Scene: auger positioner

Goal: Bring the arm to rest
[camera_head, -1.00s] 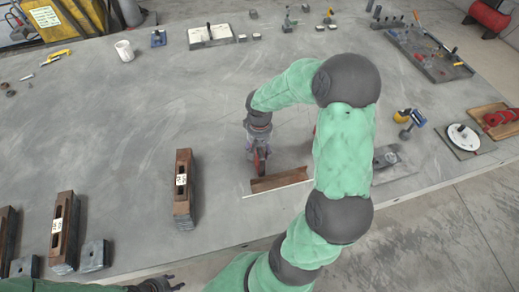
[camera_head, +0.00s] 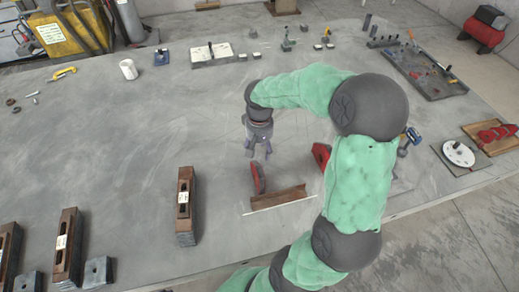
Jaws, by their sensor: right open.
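My right arm, in green sleeves with dark joints, comes up from the bottom of the head view and bends over to the left. Its gripper (camera_head: 258,149) points down with its fingers apart and nothing between them. It is above and behind a red and dark upright piece (camera_head: 257,178), apart from it. That piece stands at the left end of a brown angle-shaped bar (camera_head: 278,196) beside a white line on the table. Another red piece (camera_head: 321,156) stands to the right, partly hidden by my arm. My left gripper is out of view.
Slotted brown blocks (camera_head: 185,205) stand at the left front of the grey table (camera_head: 130,130). A white mug (camera_head: 128,69) is at the back left. A tool tray (camera_head: 430,72) and a round white dial (camera_head: 458,153) are at the right. The table's middle left is clear.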

